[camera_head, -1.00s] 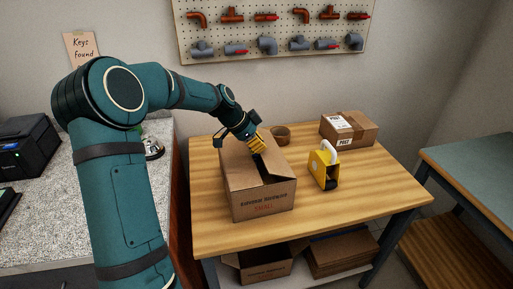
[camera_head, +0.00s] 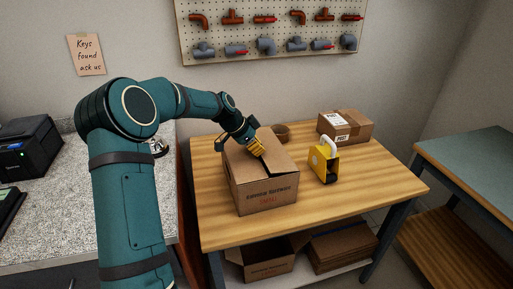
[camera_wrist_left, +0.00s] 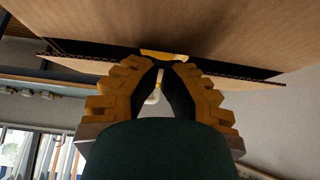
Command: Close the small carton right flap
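The small carton (camera_head: 262,196) stands on the wooden table, brown with printing on its front. Its left flap (camera_head: 237,164) lies about flat over the top. Its right flap (camera_head: 284,161) lies low over the right side, and a dark gap shows between the flaps. My left gripper (camera_head: 256,149) is at the top of the carton beside this gap, pointing down. In the left wrist view its yellow fingers (camera_wrist_left: 160,66) come together at the tips, close to a corrugated cardboard edge (camera_wrist_left: 235,80). I see nothing held; contact is hard to tell. My right gripper is out of view.
A yellow tape dispenser (camera_head: 323,163) stands right of the carton. A brown tape roll (camera_head: 281,131) and a taped parcel (camera_head: 345,127) are behind. The table's front right (camera_head: 365,192) is clear.

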